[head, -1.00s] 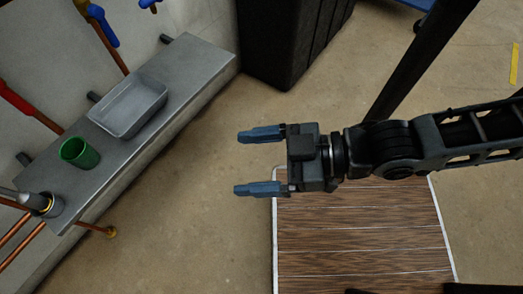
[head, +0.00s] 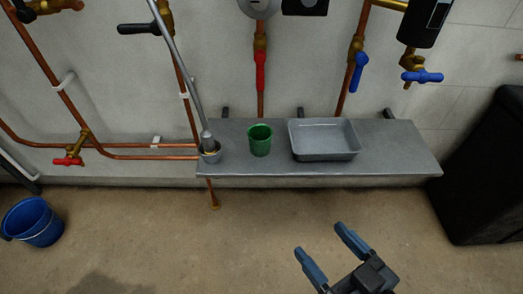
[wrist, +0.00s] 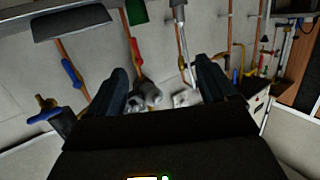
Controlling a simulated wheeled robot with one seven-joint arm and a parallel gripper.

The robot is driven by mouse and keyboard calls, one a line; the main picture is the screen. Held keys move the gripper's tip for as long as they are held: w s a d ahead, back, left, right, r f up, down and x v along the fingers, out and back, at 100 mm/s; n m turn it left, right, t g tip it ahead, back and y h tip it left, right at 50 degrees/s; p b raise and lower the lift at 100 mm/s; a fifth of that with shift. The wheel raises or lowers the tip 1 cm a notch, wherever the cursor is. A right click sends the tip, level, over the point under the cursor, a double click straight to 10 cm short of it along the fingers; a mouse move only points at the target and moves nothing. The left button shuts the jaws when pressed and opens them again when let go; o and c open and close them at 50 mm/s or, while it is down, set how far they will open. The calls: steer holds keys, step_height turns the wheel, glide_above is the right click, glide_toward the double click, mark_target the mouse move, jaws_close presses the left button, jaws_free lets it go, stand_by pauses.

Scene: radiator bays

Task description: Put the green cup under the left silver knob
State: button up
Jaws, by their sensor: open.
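The green cup (head: 260,140) stands upright on a grey metal shelf (head: 390,160) against the wall, left of a grey tray. It also shows at the top edge of the wrist view (wrist: 136,12), partly cut off. My gripper (head: 320,240) is open and empty, lower in the picture than the shelf and right of the cup, apart from both. In the wrist view its two fingers (wrist: 162,68) are spread wide. A silvery round fitting (head: 258,6) is cut off at the top of the head view, above the red handle. I cannot tell whether it is a silver knob.
The grey tray (head: 325,155) sits right of the cup. A metal rod (head: 188,80) leans up from a small holder (head: 211,151) at the shelf's left end. A black bin (head: 490,170) stands right, a blue bucket (head: 35,222) left. Floor before the shelf is clear.

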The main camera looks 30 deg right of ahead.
steer(key=w+d+f+t+h+b, duration=0.1)
steer(key=w+d+f+b, duration=0.15)
steer(key=w, duration=0.45)
steer(key=w+d+f+h+b, duration=0.1)
steer(key=w+f+b, duration=0.15)
steer(key=w, duration=0.45)
steer(key=m, duration=0.1)
glide_toward(265, 143)
steer(key=w, duration=0.5)
steer(key=shift+w+d+f+b, duration=0.2)
steer(key=shift+d+b, duration=0.1)
steer(key=shift+w+d+p, duration=0.1)
steer(key=shift+w+d, duration=0.15)
steer(key=shift+w, duration=0.8)
steer(key=shift+w+d+p, duration=0.1)
steer(key=shift+w+d, duration=0.15)
steer(key=shift+w, duration=0.75)
steer(key=shift+w+d+p, duration=0.1)
steer(key=shift+w+d, duration=0.15)
steer(key=shift+w, duration=0.8)
steer(key=shift+h, duration=0.3)
steer(key=shift+r, duration=0.1)
steer(key=c, duration=0.8)
